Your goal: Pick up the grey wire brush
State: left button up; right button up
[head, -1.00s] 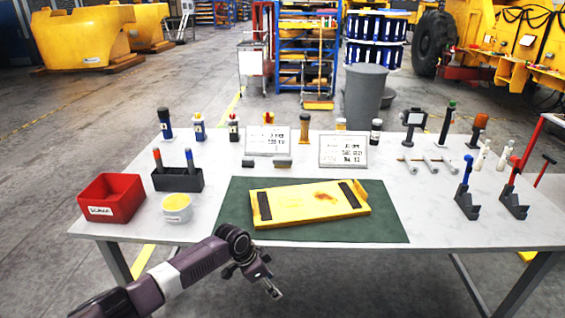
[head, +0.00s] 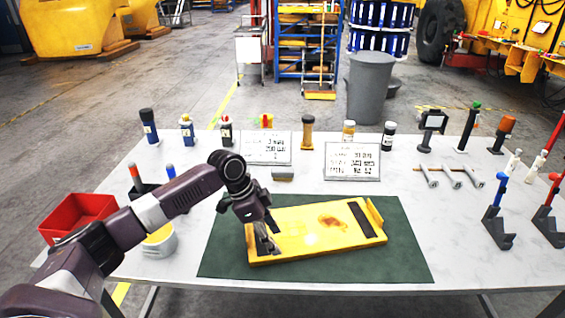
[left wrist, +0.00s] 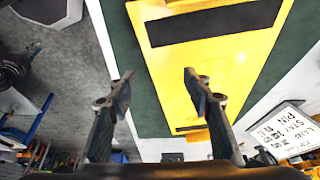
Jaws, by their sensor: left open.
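A small grey block (head: 283,174), which looks like the grey wire brush, lies on the white table behind the green mat, below the white signs. Its bristles are too small to make out. My left gripper (head: 264,238) hangs over the left end of the yellow casting, in front of and left of the block. In the left wrist view the left gripper's two fingers (left wrist: 157,88) are apart, with nothing between them, above the yellow casting (left wrist: 205,60). My left arm covers part of the table to the left of the block. My right gripper is not in view.
The yellow casting (head: 315,222) with dark strips lies on the green mat (head: 405,258). Two white signs (head: 352,162) and several bottles stand behind. A red bin (head: 75,215) and white tub (head: 160,243) are left. Holders with blue and red handles (head: 497,225) stand right.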

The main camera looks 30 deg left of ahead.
aim_at(278, 174)
jog(key=i+j, duration=0.9)
jog(key=i, duration=0.2)
